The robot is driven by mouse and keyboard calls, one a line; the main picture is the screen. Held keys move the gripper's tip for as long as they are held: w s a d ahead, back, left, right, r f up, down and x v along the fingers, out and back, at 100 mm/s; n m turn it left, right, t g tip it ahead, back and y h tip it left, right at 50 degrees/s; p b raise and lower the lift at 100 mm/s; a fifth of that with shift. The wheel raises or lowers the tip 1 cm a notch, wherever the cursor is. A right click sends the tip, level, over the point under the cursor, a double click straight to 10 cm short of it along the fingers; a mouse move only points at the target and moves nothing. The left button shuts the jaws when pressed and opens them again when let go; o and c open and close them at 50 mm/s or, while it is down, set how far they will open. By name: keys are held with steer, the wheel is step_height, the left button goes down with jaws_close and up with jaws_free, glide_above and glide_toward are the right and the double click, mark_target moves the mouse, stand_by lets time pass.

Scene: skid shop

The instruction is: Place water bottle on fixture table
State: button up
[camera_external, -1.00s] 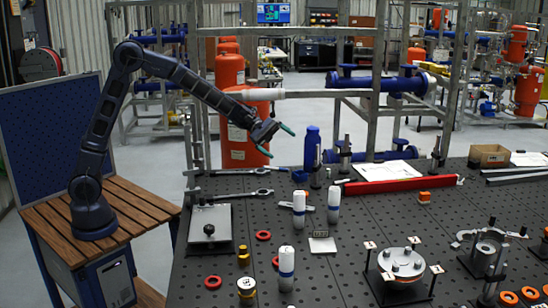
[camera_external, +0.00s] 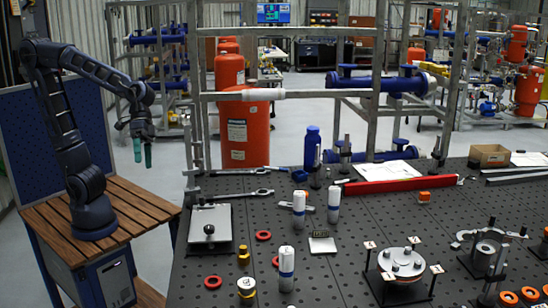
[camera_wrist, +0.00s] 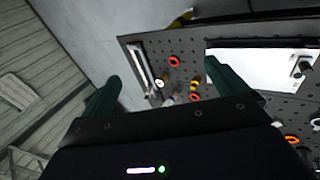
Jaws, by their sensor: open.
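A blue bottle with a cap, likely the water bottle (camera_external: 311,149), stands upright at the far edge of the dark perforated fixture table (camera_external: 240,218) in the external view. Its base is partly hidden by small items in front. My gripper (camera_external: 143,160) is open and empty, pointing down in the air left of the table, well away from the bottle. In the wrist view, the green fingers of my gripper (camera_wrist: 162,72) are spread with nothing between them. The table (camera_wrist: 195,62) shows beyond them; I cannot make out the blue bottle there.
White cylinders with blue bands (camera_external: 286,262), a plate with a black knob (camera_external: 211,240), orange-red rings (camera_external: 263,236) and a round flange fixture (camera_external: 402,262) stand on the table. A red bar (camera_external: 400,184) lies near the back. A metal frame (camera_external: 198,140) rises behind the table.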

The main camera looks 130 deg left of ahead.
steer(key=s+d+f+m+y, duration=0.1)
steer(key=s+m, duration=0.3)
steer(key=s, duration=0.4)
steer(key=s+d+f+m+y, duration=0.2)
steer(key=s+d+m+y, duration=0.1)
steer(key=s, duration=0.6)
steer(key=shift+f+m, duration=0.2)
steer(key=shift+m, duration=0.6)
